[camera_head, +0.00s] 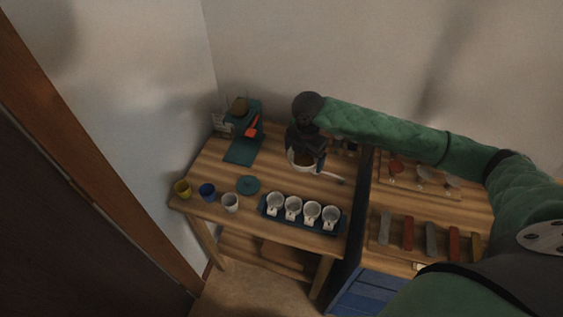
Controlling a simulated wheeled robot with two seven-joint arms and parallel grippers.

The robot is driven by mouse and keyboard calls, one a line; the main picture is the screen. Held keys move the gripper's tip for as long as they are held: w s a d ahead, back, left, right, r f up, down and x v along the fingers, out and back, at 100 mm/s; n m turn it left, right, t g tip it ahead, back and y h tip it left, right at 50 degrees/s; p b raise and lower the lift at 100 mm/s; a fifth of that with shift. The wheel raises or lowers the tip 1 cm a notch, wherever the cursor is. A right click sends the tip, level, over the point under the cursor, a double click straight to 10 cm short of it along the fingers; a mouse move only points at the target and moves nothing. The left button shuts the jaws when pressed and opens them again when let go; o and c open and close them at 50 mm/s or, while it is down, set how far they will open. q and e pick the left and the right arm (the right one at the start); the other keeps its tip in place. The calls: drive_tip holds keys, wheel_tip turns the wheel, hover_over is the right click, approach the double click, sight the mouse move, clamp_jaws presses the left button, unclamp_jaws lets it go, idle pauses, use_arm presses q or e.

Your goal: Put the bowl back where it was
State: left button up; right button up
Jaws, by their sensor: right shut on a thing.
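My right gripper (305,152) reaches down over the back right of the wooden table and is shut on the bowl. The bowl (296,163) shows as a white, rounded rim around the fingertips, with something brown in the middle. My gripper hides much of it, and I cannot tell whether it touches the table. A pale handle-like piece (334,177) sticks out to the right beside it. My left gripper is not in view.
A dark tray (279,221) with several white cups stands at the table's front. Yellow (183,189), blue (208,192) and white (230,202) cups stand left, near a teal disc (248,184). A green stand (243,148) is at the back left. A dark divider (357,215) borders the right-hand worktop.

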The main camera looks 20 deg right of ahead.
drive_tip(key=p, duration=0.3)
hover_over(281, 168)
wheel_tip(281, 168, down, 5)
drive_tip(key=shift+s+r, duration=0.1)
drive_tip(key=shift+s, duration=0.05)
drive_tip(key=shift+f, duration=0.5)
drive_tip(key=shift+f+p, duration=0.95)
drive_tip(key=shift+f, duration=0.5)
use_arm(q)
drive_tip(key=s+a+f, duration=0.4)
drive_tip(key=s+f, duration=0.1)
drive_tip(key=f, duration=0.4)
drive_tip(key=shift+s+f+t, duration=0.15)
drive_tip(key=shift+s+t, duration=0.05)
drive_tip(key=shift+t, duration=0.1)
use_arm(e)
drive_tip(key=shift+f, duration=0.25)
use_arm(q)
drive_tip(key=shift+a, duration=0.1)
use_arm(e)
drive_tip(key=shift+f, duration=0.1)
drive_tip(key=o, duration=0.8)
